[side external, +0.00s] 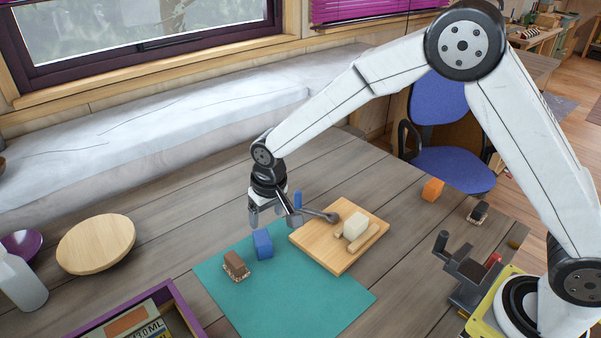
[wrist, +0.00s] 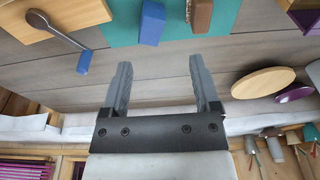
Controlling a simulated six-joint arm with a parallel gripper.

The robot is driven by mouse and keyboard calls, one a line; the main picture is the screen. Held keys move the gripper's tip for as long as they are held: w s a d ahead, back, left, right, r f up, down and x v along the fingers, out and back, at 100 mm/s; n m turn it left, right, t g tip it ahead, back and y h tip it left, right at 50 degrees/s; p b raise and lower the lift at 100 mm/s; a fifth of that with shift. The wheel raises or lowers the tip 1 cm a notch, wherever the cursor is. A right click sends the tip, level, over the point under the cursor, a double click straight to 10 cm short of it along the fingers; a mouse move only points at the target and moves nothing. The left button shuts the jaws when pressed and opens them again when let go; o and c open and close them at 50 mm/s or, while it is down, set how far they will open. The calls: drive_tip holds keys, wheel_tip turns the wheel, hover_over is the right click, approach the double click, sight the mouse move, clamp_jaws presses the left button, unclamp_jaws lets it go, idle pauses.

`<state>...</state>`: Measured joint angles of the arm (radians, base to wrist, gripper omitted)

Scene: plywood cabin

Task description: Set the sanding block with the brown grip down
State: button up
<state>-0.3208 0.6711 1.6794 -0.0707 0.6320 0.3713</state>
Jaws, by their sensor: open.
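The sanding block with the brown grip (side external: 236,262) rests on the teal mat (side external: 300,310), near its left edge. Its brown top also shows at the top of the wrist view (wrist: 199,14), cut off by the frame edge. My gripper (side external: 273,216) is open and empty, above the table near the mat's far edge. The block stands apart from it, nearer the camera and to the left in the side view. In the wrist view nothing is between the two fingers (wrist: 160,64).
A blue block (side external: 263,244) stands close beside the sanding block. A wooden board (side external: 345,262) holds a cream block (side external: 355,225) and sticks. A grey spoon-like tool (side external: 331,217) is near my gripper. A purple-edged box (side external: 178,310) is at front left. A dark-gripped block (side external: 479,212) sits far right.

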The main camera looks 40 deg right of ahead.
drive_tip(key=s+d+r, duration=0.2)
drive_tip(key=s+d, duration=0.5)
drive_tip(key=s, duration=0.3)
drive_tip(key=s+d+r, duration=0.1)
drive_tip(key=s+d, duration=0.7)
drive_tip(key=s, duration=0.2)
drive_tip(key=shift+s+d+r+t, duration=0.2)
drive_tip(key=shift+s+r+t, duration=0.1)
drive_tip(key=shift+s+r, duration=0.1)
